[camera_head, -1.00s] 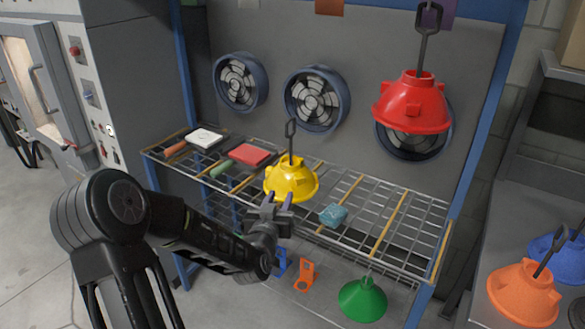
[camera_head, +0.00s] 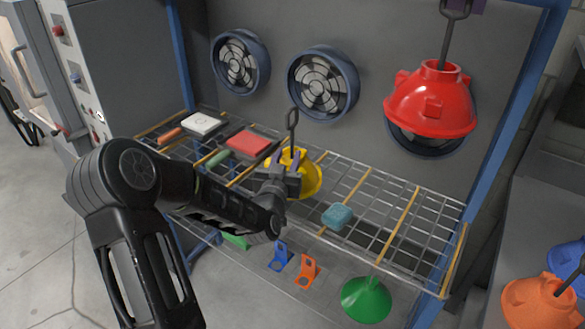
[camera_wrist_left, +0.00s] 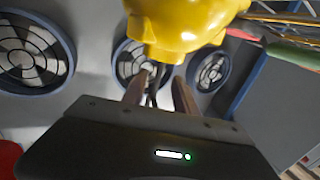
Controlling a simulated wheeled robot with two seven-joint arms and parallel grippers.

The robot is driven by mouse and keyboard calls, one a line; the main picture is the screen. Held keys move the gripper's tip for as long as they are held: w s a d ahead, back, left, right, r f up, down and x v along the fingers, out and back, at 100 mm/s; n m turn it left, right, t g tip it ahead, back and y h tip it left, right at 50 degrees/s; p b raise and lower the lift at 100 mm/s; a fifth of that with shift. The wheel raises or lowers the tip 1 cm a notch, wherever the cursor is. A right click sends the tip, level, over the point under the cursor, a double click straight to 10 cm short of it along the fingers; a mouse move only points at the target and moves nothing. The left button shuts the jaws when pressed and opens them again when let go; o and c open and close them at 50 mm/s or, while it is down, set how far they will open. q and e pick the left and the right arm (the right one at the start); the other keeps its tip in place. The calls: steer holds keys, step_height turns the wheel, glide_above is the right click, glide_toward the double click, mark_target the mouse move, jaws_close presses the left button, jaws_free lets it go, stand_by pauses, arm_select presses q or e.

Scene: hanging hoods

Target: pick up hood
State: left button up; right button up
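A yellow hood (camera_head: 311,178) with a dark loop-ended hook standing up from its top is at the wire rack. My left gripper (camera_head: 289,160) is in front of it and covers part of it. In the left wrist view the yellow hood (camera_wrist_left: 185,22) lies just beyond my left fingertips (camera_wrist_left: 160,88). The fingers are apart, and the dark stem of the hook shows between them. I cannot tell whether they touch it. A red hood (camera_head: 432,100) hangs at the upper right, a green hood (camera_head: 366,300) is low down, and an orange hood (camera_head: 538,303) lies at the lower right. My right gripper is not in view.
The wire rack (camera_head: 400,215) also holds a teal block (camera_head: 337,216), a red-covered brush (camera_head: 248,144) and a white one (camera_head: 201,123). Fans (camera_head: 322,84) line the panel behind. Blue (camera_head: 280,255) and orange (camera_head: 306,270) brackets are below the rack.

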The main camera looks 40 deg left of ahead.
mark_target(292, 147)
arm_select(q)
steer(key=shift+w+a, duration=0.15)
steer(key=shift+w, duration=0.1)
steer(key=shift+w, duration=0.1)
steer(key=p+x, duration=0.2)
steer(key=x, duration=0.3)
steer(key=shift+f, duration=0.1)
steer(key=shift+c, duration=0.2)
stand_by(0.3)
jaws_close()
stand_by(1.3)
